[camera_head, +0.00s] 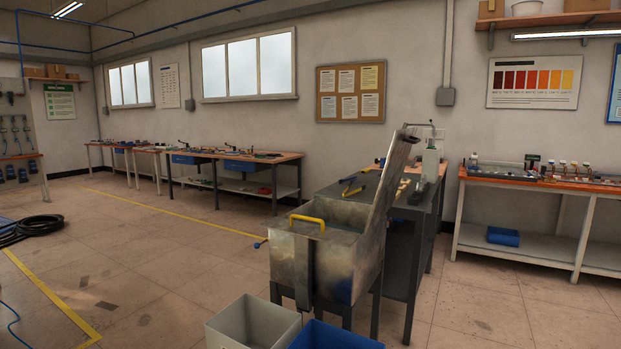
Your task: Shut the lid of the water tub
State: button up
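The water tub (338,262) is a worn grey metal box on dark legs, right of the middle. Its lid (378,190) stands raised at the tub's right side, steeply upright and leaning slightly right at the top. A yellow handle (307,222) shows at the tub's left end. The inside of the tub is mostly hidden from this angle. My gripper is not in view.
A dark workbench (408,235) with tools stands right behind the tub. A grey bin (253,324) and a blue bin (334,337) stand in front of it. Open floor (160,260) lies left; a coiled black hose (30,229) is at the far left.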

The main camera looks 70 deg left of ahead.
aim_at(404, 140)
jog(key=u, duration=2)
